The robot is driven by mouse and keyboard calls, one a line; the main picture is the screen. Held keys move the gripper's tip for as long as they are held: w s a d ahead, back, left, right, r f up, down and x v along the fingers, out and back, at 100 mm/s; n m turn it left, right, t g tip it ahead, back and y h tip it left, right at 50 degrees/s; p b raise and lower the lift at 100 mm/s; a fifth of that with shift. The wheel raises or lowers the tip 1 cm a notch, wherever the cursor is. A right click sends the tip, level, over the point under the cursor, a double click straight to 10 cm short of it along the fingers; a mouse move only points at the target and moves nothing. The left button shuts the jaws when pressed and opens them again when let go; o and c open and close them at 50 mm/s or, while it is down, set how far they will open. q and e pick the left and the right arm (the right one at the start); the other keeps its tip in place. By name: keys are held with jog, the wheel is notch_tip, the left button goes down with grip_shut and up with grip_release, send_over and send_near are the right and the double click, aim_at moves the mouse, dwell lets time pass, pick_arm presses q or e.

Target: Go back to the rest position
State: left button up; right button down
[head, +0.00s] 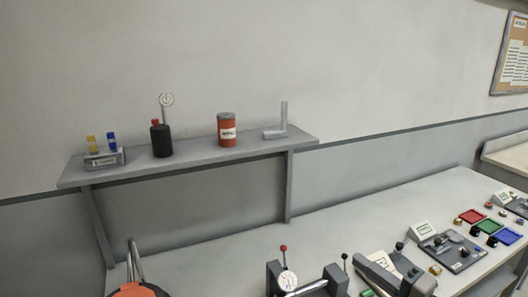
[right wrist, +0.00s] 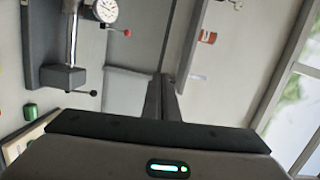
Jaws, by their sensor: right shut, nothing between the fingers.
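My right gripper (right wrist: 163,98) shows in the right wrist view, with its two dark fingers together and nothing between them. Its fingers point towards the wall, near the shelf and a gauge fixture. I cannot make it out clearly in the head view. My left gripper is in neither view.
A wall shelf (head: 190,156) bears a red can (head: 227,130), a black bottle (head: 161,141), a small rack (head: 105,160) and a grey stand (head: 274,134). The workbench (head: 345,224) below carries a dial gauge fixture (head: 287,281), coloured trays (head: 490,226) and other devices. The bench's back strip is clear.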

jog(key=s+a+f+n+g+h, duration=0.25)
jog(key=s+f, duration=0.25)
jog(key=f, duration=0.5)
jog(key=s+a+f+n+g+h, duration=0.1)
jog(key=s+a+f+n+g, duration=0.2)
jog(key=s+f, duration=0.45)
jog(key=s+d+f+n+g+h, duration=0.1)
jog(key=s+f+n+g+h, duration=0.25)
jog(key=s+f, duration=0.4)
jog(key=s+d+f+n+g+h, duration=0.1)
jog(key=s+f+n+g+h, duration=0.25)
jog(key=s, duration=0.75)
notch_tip(320, 180, down, 33)
jog(key=s+y+b, duration=0.1)
jog(key=y+b, duration=0.1)
jog(key=s+d+f+n+g+b, duration=0.1)
jog(key=s+d+f, duration=0.2)
jog(key=s+f, duration=1.5)
jog(key=shift+g, duration=0.35)
